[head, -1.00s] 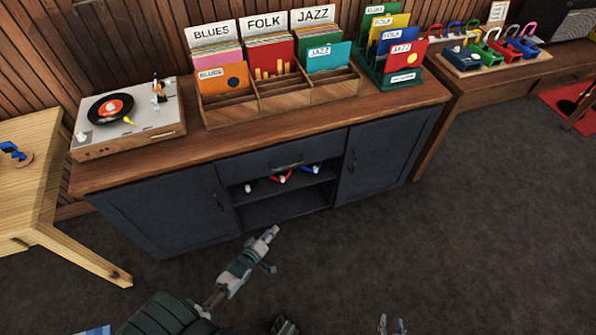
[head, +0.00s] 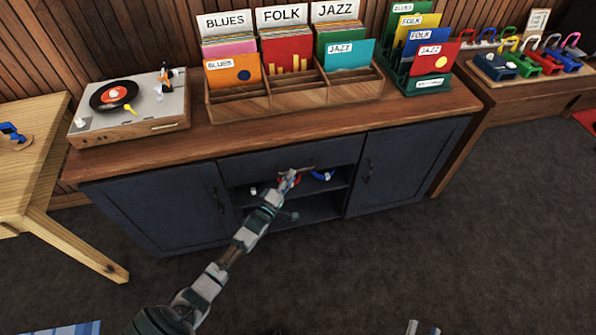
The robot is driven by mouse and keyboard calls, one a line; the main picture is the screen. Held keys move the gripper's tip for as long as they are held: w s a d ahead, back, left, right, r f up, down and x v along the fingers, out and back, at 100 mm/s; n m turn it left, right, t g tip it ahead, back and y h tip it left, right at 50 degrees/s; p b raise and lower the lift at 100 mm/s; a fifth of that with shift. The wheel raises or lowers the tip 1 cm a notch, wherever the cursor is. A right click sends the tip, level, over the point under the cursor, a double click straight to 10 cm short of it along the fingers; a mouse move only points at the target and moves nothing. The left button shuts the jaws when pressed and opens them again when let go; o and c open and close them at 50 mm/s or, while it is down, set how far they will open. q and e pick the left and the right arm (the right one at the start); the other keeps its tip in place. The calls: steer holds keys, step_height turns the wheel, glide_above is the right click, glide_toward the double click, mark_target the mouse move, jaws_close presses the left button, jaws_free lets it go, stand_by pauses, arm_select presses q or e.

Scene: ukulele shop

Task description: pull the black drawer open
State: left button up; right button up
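The black drawer (head: 246,167) is the dark front under the wooden top of the cabinet, in the middle, above an open shelf. It looks shut, flush with the cabinet. Its dark bar handle (head: 307,167) is partly hidden by my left gripper (head: 288,178). The gripper's tip is at or just in front of the handle; I cannot tell whether it touches it, nor whether the fingers are open or shut. My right gripper (head: 423,328) is at the bottom edge, far from the cabinet, with two fingertips apart and nothing seen between them.
The cabinet top (head: 430,108) bears a record player (head: 163,107), a wooden record rack (head: 240,107) and a green rack (head: 427,84). Cabinet doors (head: 400,170) flank the shelf, which holds a blue item (head: 323,175). A pale table (head: 40,165) stands left. The floor (head: 400,260) in front is clear.

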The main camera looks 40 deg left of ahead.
arm_select(q)
steer(key=w, duration=0.2)
steer(key=shift+w+a+b, duration=0.1)
steer(key=shift+w+b, duration=0.2)
steer(key=shift+w, duration=0.05)
steer(key=shift+w+r, duration=0.25)
steer(key=shift+w, duration=0.3)
arm_select(e)
steer(key=shift+s+r+t+y, duration=0.15)
steer(key=shift+s+r+t, duration=0.1)
steer(key=shift+r+t, duration=0.35)
steer(key=shift+s+r+t+y, duration=0.15)
steer(key=shift+s+r+t, duration=0.05)
steer(key=shift+r+t, duration=0.4)
arm_select(q)
jaws_close()
arm_select(e)
steer(key=shift+w, duration=0.1)
